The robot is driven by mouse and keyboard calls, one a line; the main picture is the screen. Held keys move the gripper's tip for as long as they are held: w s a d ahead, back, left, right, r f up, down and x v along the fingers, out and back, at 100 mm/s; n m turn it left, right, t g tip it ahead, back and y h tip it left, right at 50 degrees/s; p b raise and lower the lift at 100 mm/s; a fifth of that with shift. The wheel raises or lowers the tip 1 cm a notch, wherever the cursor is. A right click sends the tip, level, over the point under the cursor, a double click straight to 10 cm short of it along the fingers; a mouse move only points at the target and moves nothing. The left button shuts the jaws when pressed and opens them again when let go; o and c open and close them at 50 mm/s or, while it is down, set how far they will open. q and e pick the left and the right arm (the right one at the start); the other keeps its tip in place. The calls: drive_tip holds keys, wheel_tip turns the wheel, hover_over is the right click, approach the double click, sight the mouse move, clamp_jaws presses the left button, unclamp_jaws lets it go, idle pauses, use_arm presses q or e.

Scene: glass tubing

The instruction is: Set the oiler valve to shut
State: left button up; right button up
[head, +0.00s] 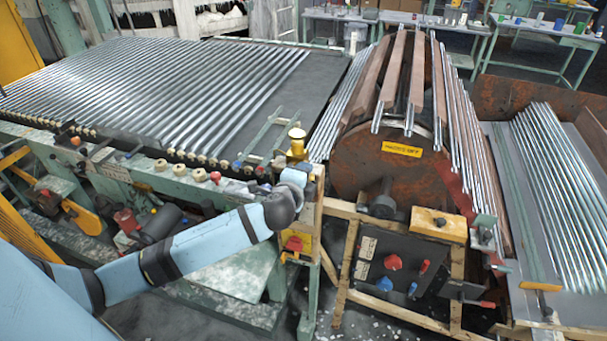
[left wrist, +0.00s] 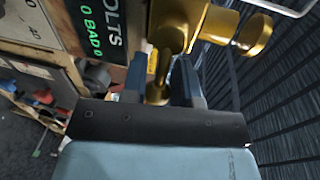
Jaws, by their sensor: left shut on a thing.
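The brass oiler (head: 297,143) stands on the machine frame left of the rusty drum in the head view. In the left wrist view its brass body (left wrist: 182,22) fills the top middle, with a round brass knob (left wrist: 252,35) to the right. My left gripper (head: 301,172) is right at the oiler's base. In the left wrist view its two fingers (left wrist: 158,82) are on either side of a slim brass valve handle (left wrist: 157,88) below the body, and are shut on it. The handle is partly hidden by the fingers. My right gripper is in neither view.
The drum (head: 372,165) with wooden slats and glass tubes stands just right of my left gripper. A rack of tubes (head: 150,90) spreads to the left. A control panel (head: 395,275) with red and blue knobs is below. A "VOLTS" sign (left wrist: 100,30) is close to the left finger.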

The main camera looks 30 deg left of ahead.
use_arm(q)
drive_tip(key=o, duration=0.9)
drive_tip(key=shift+b+v, duration=1.55)
drive_tip(key=shift+v, duration=5.35)
drive_tip(key=shift+f, duration=0.15)
drive_tip(key=s+d+f+n+g+h, duration=0.1)
drive_tip(key=s+d+f+n+h, duration=0.1)
drive_tip(key=f, duration=0.7)
drive_tip(key=s+d+f+n+g+h, duration=0.2)
drive_tip(key=s+d+f+n, duration=0.3)
drive_tip(key=f, duration=0.4)
drive_tip(key=s+d+f+n+g+h, duration=0.1)
drive_tip(key=s+d+f+n+h, duration=0.1)
drive_tip(key=s+f+n, duration=0.4)
drive_tip(key=shift+s+d+f, duration=0.3)
drive_tip(key=shift+f, duration=0.2)
drive_tip(key=shift+s+d+f, duration=0.3)
drive_tip(key=shift+f, duration=0.25)
drive_tip(key=shift+s+d+f, duration=0.3)
drive_tip(key=shift+f, duration=0.2)
